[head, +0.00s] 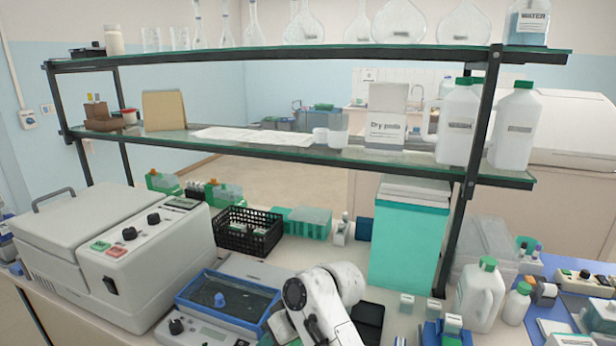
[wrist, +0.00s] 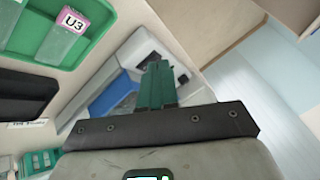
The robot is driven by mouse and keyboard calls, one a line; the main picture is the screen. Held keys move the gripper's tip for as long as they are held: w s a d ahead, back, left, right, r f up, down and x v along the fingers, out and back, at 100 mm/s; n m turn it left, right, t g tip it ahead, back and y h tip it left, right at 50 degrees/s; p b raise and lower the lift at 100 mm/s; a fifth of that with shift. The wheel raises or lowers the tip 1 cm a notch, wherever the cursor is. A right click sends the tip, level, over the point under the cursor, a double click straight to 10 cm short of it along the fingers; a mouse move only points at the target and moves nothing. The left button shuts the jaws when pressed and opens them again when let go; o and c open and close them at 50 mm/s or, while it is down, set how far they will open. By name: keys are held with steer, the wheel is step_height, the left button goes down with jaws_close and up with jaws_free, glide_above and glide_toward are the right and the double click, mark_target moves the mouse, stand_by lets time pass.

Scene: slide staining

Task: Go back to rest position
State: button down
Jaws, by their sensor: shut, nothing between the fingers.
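My gripper (wrist: 156,72) shows in the wrist view as two green fingers pressed together, with nothing between them. Beyond the fingertips is a grey and white device with a blue part (wrist: 112,95). In the head view my white arm shows at the bottom centre, in front of the bench. The gripper's fingers cannot be made out there.
A large grey machine (head: 60,235) stands at the left. A blue-rimmed tray device (head: 228,300), a black basket (head: 248,232) and a teal box (head: 408,245) stand on the bench. A glass shelf rack (head: 300,148) spans above. A green tray (wrist: 75,50) shows in the wrist view.

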steer(key=s+d+f, duration=0.1)
steer(key=d+f, duration=0.1)
steer(key=s+d+f+m+t, duration=0.1)
steer(key=d, duration=0.2)
steer(key=s+d+f+m, duration=0.1)
steer(key=s+d+f, duration=0.1)
steer(key=shift+s+d+f+h, duration=0.1)
steer(key=shift+d+f+h, duration=0.15)
steer(key=shift+f+h, duration=0.15)
steer(key=s+d+f+m+t+h, duration=0.3)
steer(key=s+d+m+h, duration=0.4)
steer(key=s+d, duration=1.75)
steer(key=s+d+f+g, duration=0.3)
steer(key=s+f, duration=0.3)
steer(key=s, duration=0.2)
steer(key=shift+s+f+g+b, duration=0.3)
steer(key=shift+f+g, duration=0.05)
steer(key=shift+g, duration=0.05)
